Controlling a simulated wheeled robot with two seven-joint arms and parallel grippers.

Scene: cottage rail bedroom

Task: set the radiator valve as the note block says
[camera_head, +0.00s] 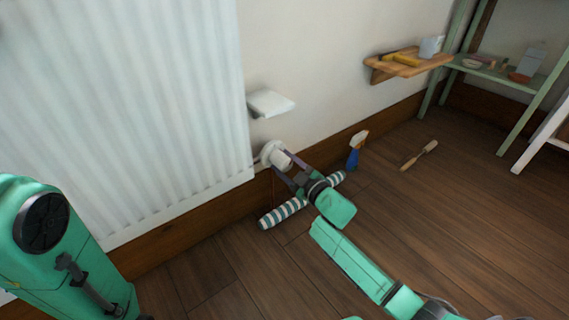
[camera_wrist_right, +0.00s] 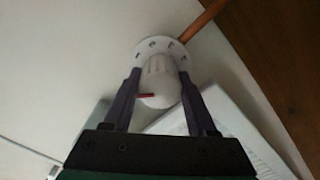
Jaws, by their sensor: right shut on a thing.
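The radiator valve (camera_head: 274,155) is a white knob at the lower right edge of the white ribbed radiator (camera_head: 120,110). My right gripper (camera_head: 287,171) is shut on the knob, one finger on each side. A white block on the wall (camera_head: 270,102), above the valve, may be the note block; no writing can be read on it. My left arm shows at lower left, but its fingers are not visible.
A copper pipe (camera_wrist_right: 200,24) runs from the valve. A striped roll (camera_head: 284,212) lies on the floor under my right arm. A blue spray bottle (camera_head: 355,152) and a wooden-handled tool (camera_head: 419,155) are to the right. A wooden wall shelf (camera_head: 420,64) holds small items.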

